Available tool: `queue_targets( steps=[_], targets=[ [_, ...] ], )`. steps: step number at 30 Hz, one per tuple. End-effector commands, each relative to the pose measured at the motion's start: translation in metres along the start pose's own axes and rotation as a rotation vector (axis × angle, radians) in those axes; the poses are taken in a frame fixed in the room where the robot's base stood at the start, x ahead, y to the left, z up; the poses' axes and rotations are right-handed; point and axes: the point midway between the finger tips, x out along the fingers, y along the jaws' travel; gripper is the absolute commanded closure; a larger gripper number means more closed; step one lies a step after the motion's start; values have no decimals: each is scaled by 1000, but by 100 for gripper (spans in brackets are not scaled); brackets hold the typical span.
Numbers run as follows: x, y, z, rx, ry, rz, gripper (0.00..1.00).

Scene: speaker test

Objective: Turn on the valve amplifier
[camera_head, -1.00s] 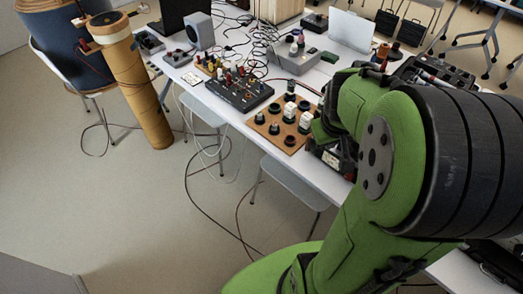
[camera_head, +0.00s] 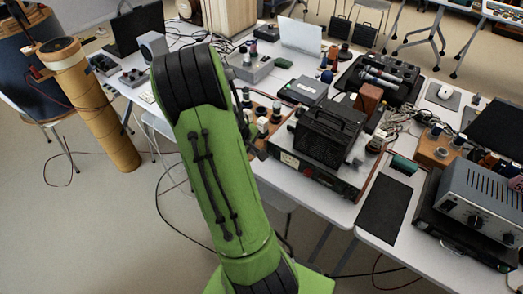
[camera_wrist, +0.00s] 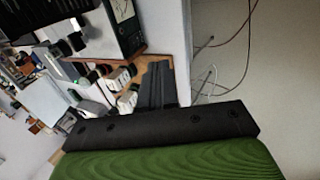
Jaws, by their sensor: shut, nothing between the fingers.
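A wooden board (camera_head: 291,109) with several white and black valve-like parts (camera_head: 263,124) stands on the table just right of my arm. I cannot tell for certain whether it is the valve amplifier. In the wrist view the white parts (camera_wrist: 124,76) are close beside my gripper (camera_wrist: 158,70), whose dark fingers are shut and empty. I cannot tell if they touch the board. My arm hides part of the board in the head view. A wooden-based unit with dark round parts (camera_head: 433,153) stands farther right. A grey unit with knobs (camera_head: 480,205) is at the far right.
A black cased device (camera_head: 326,137) sits on a low unit with a meter (camera_head: 290,160), right of the board. A dark flat mat (camera_head: 385,208) lies at the table's near edge. Cables clutter the table. Open floor lies in front, with a brown cylinder (camera_head: 95,115) at left.

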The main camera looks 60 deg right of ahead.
Motion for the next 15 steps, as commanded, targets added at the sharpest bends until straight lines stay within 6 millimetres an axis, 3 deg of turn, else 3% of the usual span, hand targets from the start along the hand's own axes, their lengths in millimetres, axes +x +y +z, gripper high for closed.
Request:
queue_targets(
  steps=[5, 15],
  targets=[
    [21, -2, 1, 1, -4, -3, 100],
    [97, -2, 1, 1, -3, -2, 100]
  ],
)
